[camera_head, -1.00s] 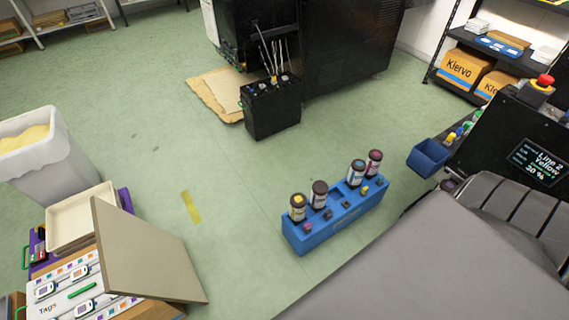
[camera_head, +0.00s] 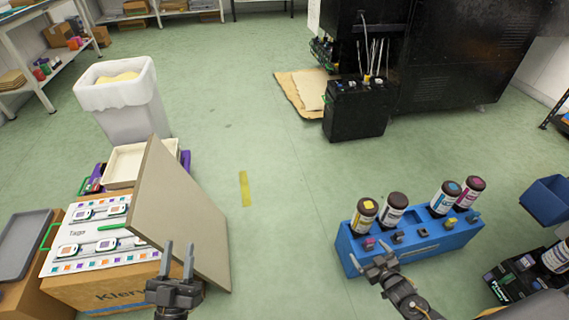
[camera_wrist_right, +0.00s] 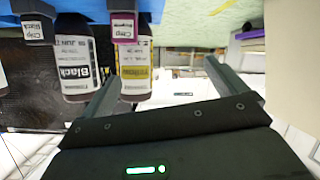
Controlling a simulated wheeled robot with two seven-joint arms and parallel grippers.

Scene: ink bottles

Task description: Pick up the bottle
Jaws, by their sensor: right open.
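A blue rack (camera_head: 420,249) holds several dark-capped bottles upright: a yellow-labelled bottle (camera_head: 363,217), a black-ink bottle (camera_head: 391,212), a cyan-labelled bottle (camera_head: 445,198) and a magenta-labelled bottle (camera_head: 469,192). My right gripper (camera_head: 371,258) is open and empty at the rack's near left side, close to the yellow bottle. The right wrist view is upside down. There the yellow bottle (camera_wrist_right: 134,68) and black bottle (camera_wrist_right: 74,65) hang near my spread fingers (camera_wrist_right: 160,72). My left gripper (camera_head: 179,256) is open and empty in front of a tilted board.
The tilted board (camera_head: 180,205) leans by a tag panel (camera_head: 95,238) on a cardboard box (camera_head: 120,295). A white bin (camera_head: 125,105) stands behind. Another bottle (camera_head: 556,257) stands at the right on a black device (camera_head: 520,275). Clear floor lies between board and rack.

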